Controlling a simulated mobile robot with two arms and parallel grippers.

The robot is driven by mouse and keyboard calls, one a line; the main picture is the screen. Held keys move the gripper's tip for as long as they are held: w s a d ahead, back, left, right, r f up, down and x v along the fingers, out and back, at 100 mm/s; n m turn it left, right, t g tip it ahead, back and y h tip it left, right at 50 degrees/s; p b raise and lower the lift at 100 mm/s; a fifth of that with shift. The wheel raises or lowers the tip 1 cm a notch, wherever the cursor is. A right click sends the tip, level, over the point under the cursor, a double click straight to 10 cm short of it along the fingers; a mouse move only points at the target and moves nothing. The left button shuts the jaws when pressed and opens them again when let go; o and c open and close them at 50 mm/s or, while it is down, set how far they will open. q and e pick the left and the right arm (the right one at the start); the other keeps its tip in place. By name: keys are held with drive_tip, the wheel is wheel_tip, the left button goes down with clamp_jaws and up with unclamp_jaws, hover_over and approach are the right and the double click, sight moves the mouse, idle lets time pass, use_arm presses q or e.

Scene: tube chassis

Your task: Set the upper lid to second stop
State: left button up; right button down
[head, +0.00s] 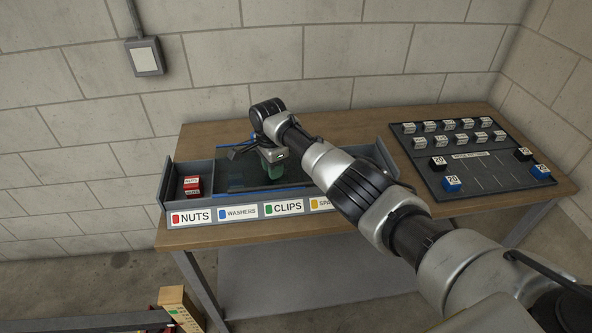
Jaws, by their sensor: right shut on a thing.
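A long grey tray (168,187) stands on the wooden bench, with compartments labelled nuts, washers, clips and a fourth, partly hidden label. A dark, glassy upper lid (235,176) with blue edging covers the middle of the tray. The nuts compartment at the left end is uncovered. My right gripper (268,160) reaches over the tray from the right and is shut at the lid, above the clips label. A small green piece shows just below the gripper. My right arm hides the right part of the tray and any second lid there. My left gripper is out of view.
Red blocks (192,186) lie in the nuts compartment. A dark board (466,172) with white, black and blue labelled blocks lies to the right of the tray. A wall box (146,57) hangs at upper left. A cardboard box (180,308) is on the floor.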

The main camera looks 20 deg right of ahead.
sight(257, 177)
drive_tip(key=a, duration=0.1)
drive_tip(key=a+b, duration=0.1)
drive_tip(key=a, duration=0.1)
drive_tip(key=shift+w+a+f, duration=0.1)
drive_tip(key=shift+w+a, duration=0.2)
drive_tip(key=shift+w, duration=0.1)
drive_tip(key=shift+w+a+b, duration=0.1)
drive_tip(key=shift+a+b, duration=0.25)
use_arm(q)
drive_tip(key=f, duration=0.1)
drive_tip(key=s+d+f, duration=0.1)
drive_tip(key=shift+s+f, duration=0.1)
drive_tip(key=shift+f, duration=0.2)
use_arm(e)
drive_tip(key=c, duration=0.9)
unclamp_jaws()
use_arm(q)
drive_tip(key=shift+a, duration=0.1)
use_arm(e)
drive_tip(key=shift+r, duration=0.2)
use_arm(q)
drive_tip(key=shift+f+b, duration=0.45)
use_arm(e)
wheel_tip(257, 177, up, 11)
drive_tip(key=shift+f, duration=0.15)
